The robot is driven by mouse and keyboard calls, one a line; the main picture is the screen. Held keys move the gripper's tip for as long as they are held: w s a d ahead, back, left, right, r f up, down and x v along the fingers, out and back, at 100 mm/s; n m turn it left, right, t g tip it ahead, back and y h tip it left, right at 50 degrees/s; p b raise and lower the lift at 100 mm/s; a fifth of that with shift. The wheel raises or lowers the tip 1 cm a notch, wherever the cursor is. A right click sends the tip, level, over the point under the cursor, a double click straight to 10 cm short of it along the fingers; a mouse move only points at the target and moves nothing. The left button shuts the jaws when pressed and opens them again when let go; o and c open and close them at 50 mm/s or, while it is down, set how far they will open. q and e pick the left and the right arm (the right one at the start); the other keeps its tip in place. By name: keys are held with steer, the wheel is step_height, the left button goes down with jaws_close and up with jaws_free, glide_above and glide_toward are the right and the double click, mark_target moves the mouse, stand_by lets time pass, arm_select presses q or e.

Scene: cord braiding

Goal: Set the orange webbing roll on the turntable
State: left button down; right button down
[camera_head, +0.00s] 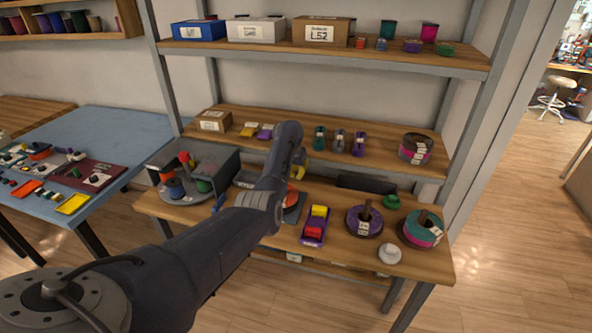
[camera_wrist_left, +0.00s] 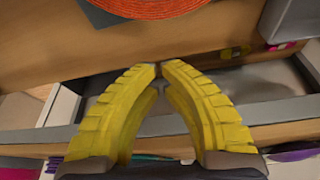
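The orange webbing roll (camera_head: 291,207) lies flat on a dark square pad on the workbench, partly hidden behind my left arm. In the left wrist view the roll (camera_wrist_left: 150,7) shows at the top edge, cut off by the frame. The turntable appears to be the grey round disc (camera_head: 176,200) at the bench's left end, with several small coloured items on it. My left gripper (camera_head: 298,171) is above the bench, mostly hidden by its arm. In the wrist view its yellow fingers (camera_wrist_left: 160,68) meet at the tips with nothing between them, apart from the roll. My right gripper is not in view.
A grey box-like housing (camera_head: 219,160) stands behind the disc. Right of the roll are a purple tray (camera_head: 314,238) with red and yellow pieces, two large spools (camera_head: 364,221) (camera_head: 422,229) and a white round piece (camera_head: 390,254). A loaded shelf (camera_head: 260,115) overhangs the bench's back.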

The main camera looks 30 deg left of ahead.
arm_select(q)
steer(key=shift+f, duration=0.2)
steer(key=shift+s+d, duration=0.15)
steer(key=shift+s, duration=0.8)
steer(key=shift+s+d, duration=0.1)
steer(key=shift+s, duration=0.85)
steer(key=shift+d, duration=0.1)
